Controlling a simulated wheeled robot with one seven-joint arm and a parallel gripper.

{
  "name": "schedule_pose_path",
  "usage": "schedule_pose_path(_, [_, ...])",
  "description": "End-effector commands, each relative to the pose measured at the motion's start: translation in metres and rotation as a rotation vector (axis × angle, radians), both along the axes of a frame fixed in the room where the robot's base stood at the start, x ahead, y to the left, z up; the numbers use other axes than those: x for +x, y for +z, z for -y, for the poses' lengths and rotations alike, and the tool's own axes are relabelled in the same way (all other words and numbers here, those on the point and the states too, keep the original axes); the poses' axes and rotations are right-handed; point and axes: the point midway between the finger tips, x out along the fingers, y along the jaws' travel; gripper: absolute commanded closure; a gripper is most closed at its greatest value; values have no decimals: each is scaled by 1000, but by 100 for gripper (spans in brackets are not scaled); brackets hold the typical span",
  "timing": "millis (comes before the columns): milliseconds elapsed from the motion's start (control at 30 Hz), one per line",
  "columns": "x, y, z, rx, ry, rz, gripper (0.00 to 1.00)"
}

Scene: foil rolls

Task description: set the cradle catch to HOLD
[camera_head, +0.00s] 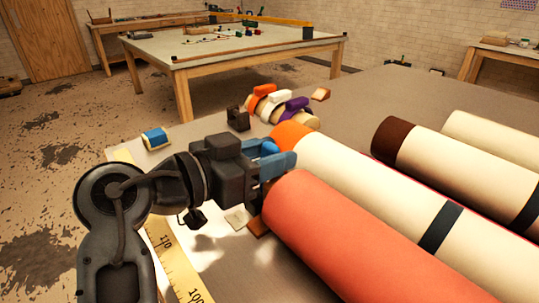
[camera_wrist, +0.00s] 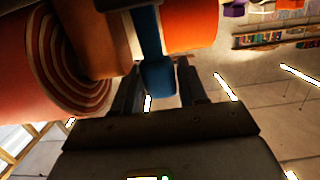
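A blue bar (camera_wrist: 155,60) hangs down between the two dark fingers of my gripper (camera_wrist: 158,75) in the wrist view. It looks like the catch's lever, but no HOLD mark can be read. The fingers lie one on each side of its lower end; I cannot tell if they touch it. In the head view my gripper (camera_head: 272,160) is at the near ends of the orange-ended cream roll and the red roll, with blue parts at its tip. The cradle is mostly hidden there by my arm and the rolls.
The red roll (camera_head: 350,240) and orange-ended cream roll (camera_head: 370,180) lie close beside my gripper. A brown-ended roll (camera_head: 450,165) lies farther right. A blue-and-cream small roll (camera_head: 157,138) and a yellow measuring strip (camera_head: 180,270) are by the left edge. Bare tabletop (camera_head: 350,100) shows behind.

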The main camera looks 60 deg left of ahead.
Motion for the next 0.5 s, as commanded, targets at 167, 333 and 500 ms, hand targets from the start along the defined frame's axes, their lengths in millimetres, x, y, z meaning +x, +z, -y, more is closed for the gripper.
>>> schedule_pose_path(167, [0,0,0,0,0,0,40])
schedule_pose_path(333, [0,0,0,0,0,-1,40])
schedule_pose_path(500, [-6,0,0,0,1,0,40])
